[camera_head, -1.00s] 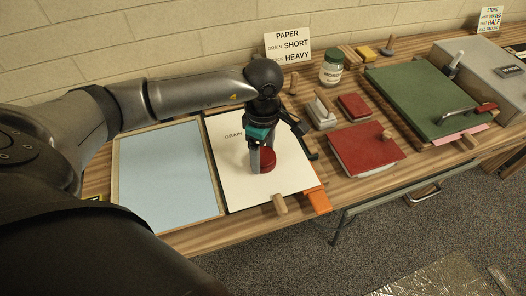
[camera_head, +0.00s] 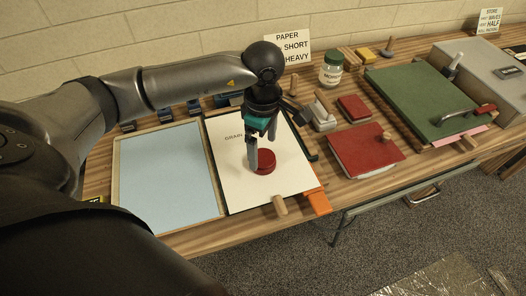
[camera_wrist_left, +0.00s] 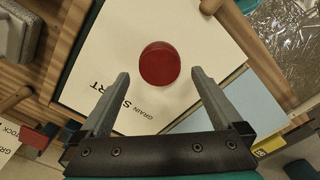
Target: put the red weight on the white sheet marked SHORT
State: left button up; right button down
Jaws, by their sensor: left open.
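The red weight (camera_head: 265,161), a round disc, lies on the white sheet (camera_head: 240,193) in the head view. The wrist view also shows the weight (camera_wrist_left: 159,63) resting flat on the sheet (camera_wrist_left: 205,38). The sheet's print reads GRAIN and, partly hidden by a finger, letters that fit SHORT. My left gripper (camera_head: 261,150) is open and empty, just over and beside the weight. In the wrist view the fingers of the left gripper (camera_wrist_left: 161,76) are spread wider than the weight, with gaps on both sides. My right gripper is not in view.
A pale blue tray (camera_head: 168,172) lies left of the sheet. An orange block (camera_head: 318,202) sits at its near right corner. Right of it are a red board (camera_head: 362,153), a jar (camera_head: 331,70) and a green board (camera_head: 420,98). A PAPER sign (camera_head: 291,47) stands behind.

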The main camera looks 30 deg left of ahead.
aim_at(263, 157)
pick_arm(q)
notch_tip(263, 157, up, 9)
jog(key=shift+f, duration=0.15)
dwell(0.5)
